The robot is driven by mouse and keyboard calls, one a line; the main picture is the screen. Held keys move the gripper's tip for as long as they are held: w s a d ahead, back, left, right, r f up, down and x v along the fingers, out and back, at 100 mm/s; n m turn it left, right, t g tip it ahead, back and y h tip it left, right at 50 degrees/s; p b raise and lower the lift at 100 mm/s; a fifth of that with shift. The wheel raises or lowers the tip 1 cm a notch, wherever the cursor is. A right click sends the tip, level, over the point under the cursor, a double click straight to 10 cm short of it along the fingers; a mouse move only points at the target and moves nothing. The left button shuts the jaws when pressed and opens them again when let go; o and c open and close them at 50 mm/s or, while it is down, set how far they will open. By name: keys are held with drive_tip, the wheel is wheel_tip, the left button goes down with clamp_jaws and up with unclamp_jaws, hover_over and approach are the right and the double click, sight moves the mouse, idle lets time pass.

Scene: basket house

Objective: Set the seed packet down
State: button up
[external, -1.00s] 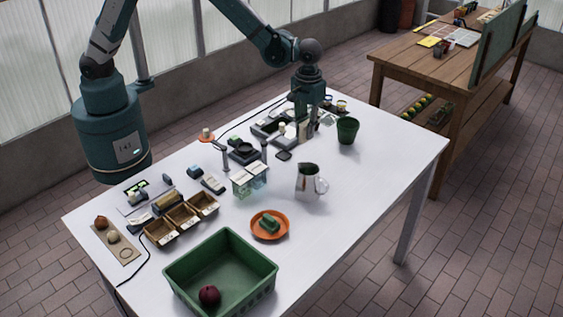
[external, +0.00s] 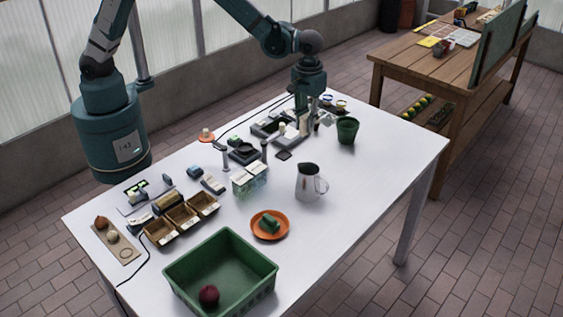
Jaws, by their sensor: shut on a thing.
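My gripper (external: 304,115) is at the far side of the white table (external: 370,190), pointing down among small items. It is shut on a small pale thing (external: 303,124), which looks like the seed packet. The packet is tiny and partly hidden by the fingers. I cannot tell whether its lower edge touches the table or the items around it.
A green pot (external: 347,130) stands right of my gripper. A metal jug (external: 307,183), a clear holder with pale cards (external: 249,181), wooden boxes (external: 185,218), an orange plate (external: 269,225) and a green basket (external: 220,270) stand nearer. Free table lies at the right.

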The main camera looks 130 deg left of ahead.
sight(306, 117)
drive_tip(key=shift+r, duration=0.15)
wheel_tip(306, 117, up, 5)
drive_tip(key=shift+f, duration=0.1)
drive_tip(key=shift+w+d+r, duration=0.2)
drive_tip(key=shift+w+d, duration=0.05)
drive_tip(key=shift+d, duration=0.35)
drive_tip(key=w+d+m, duration=0.4)
drive_tip(key=d, duration=1.2)
drive_tip(key=w+d+m, duration=0.3)
drive_tip(key=d+m, duration=0.1)
drive_tip(key=d, duration=1.2)
drive_tip(key=s+d+m, duration=0.3)
drive_tip(key=d, duration=0.9)
drive_tip(key=s+d+m, duration=0.2)
drive_tip(key=d+m, duration=0.1)
drive_tip(key=d, duration=0.8)
drive_tip(key=s+d+m, duration=0.3)
drive_tip(key=d, duration=0.9)
drive_tip(key=shift+w+a+f, duration=0.1)
drive_tip(key=shift+f, duration=1.2)
drive_tip(key=shift+w+f, duration=0.1)
drive_tip(key=shift+f, duration=1.2)
